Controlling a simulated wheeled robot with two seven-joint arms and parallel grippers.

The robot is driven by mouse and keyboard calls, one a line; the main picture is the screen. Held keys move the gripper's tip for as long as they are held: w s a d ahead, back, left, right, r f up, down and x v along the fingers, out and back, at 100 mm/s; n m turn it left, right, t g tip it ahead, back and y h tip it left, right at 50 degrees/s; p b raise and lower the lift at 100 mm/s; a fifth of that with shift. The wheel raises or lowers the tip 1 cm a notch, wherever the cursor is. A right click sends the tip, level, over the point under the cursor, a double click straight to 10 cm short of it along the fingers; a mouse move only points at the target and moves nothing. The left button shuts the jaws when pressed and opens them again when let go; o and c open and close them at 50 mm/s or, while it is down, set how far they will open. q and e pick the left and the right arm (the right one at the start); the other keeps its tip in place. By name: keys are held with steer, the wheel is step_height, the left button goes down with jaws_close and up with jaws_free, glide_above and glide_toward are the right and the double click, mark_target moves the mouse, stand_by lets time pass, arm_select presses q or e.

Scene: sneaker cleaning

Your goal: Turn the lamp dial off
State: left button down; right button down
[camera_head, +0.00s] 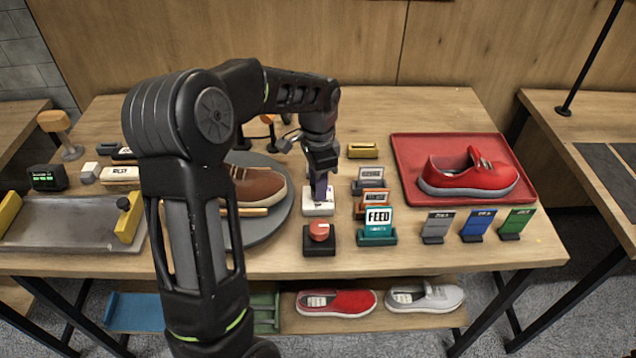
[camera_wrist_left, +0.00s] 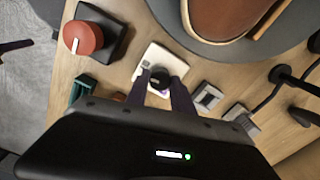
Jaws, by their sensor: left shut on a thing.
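A small white dial box (camera_head: 318,208) stands on the table between the round grey turntable and the label cards. In the left wrist view, its white plate (camera_wrist_left: 165,57) carries a small black dial knob (camera_wrist_left: 159,77). My left gripper (camera_head: 319,193) reaches down onto the box from above. Its two dark fingers (camera_wrist_left: 160,84) sit on either side of the knob and are shut on it. The gripper hides most of the knob in the head view. My right gripper shows in neither view.
A red knob on a black base (camera_head: 319,238) stands just in front of the dial box. A teal FEED card (camera_head: 377,222) and other cards stand to the right. The turntable (camera_head: 272,228) with a brown shoe (camera_head: 255,186) is at left, a red tray (camera_head: 408,150) with a red sneaker at right.

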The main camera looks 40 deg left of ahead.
arm_select(q)
steer(key=shift+m, duration=0.9)
steer(key=c, duration=1.1)
jaws_free()
steer(key=shift+r, duration=0.15)
step_height(320, 180, up, 8)
steer(key=shift+f+b, duration=0.25)
steer(key=shift+b, duration=0.1)
